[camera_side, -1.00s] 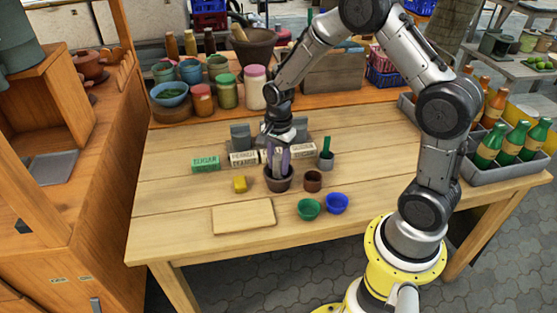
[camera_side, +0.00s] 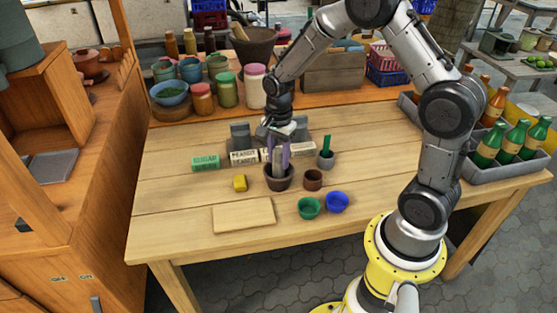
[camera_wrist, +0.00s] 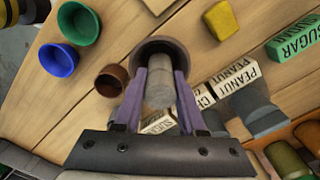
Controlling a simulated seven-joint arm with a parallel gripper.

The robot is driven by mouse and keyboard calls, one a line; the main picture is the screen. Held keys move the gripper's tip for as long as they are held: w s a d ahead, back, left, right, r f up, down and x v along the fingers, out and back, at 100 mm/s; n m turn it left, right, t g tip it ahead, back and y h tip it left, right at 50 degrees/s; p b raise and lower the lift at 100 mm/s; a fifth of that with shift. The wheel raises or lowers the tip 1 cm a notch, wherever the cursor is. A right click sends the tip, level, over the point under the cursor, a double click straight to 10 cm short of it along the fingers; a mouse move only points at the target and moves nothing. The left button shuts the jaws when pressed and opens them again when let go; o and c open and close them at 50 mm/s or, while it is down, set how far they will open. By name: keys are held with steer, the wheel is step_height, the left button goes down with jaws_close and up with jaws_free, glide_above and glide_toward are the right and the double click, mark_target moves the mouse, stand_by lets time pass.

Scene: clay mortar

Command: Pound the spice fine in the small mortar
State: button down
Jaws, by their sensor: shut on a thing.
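The small dark mortar (camera_side: 278,182) stands upright on the wooden table; its rim also shows in the wrist view (camera_wrist: 160,43). My gripper (camera_side: 279,158) is directly above the mortar, pointing down, with its purple fingers closed around a grey cylindrical pestle (camera_wrist: 159,92). In the wrist view the fingers (camera_wrist: 161,82) press on either side of the pestle. The pestle's lower end is inside or over the mortar's mouth; I cannot tell if it touches the bottom. The spice is hidden.
A board (camera_side: 243,216) lies in front.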

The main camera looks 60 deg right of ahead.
steer(key=shift+r, duration=4.65)
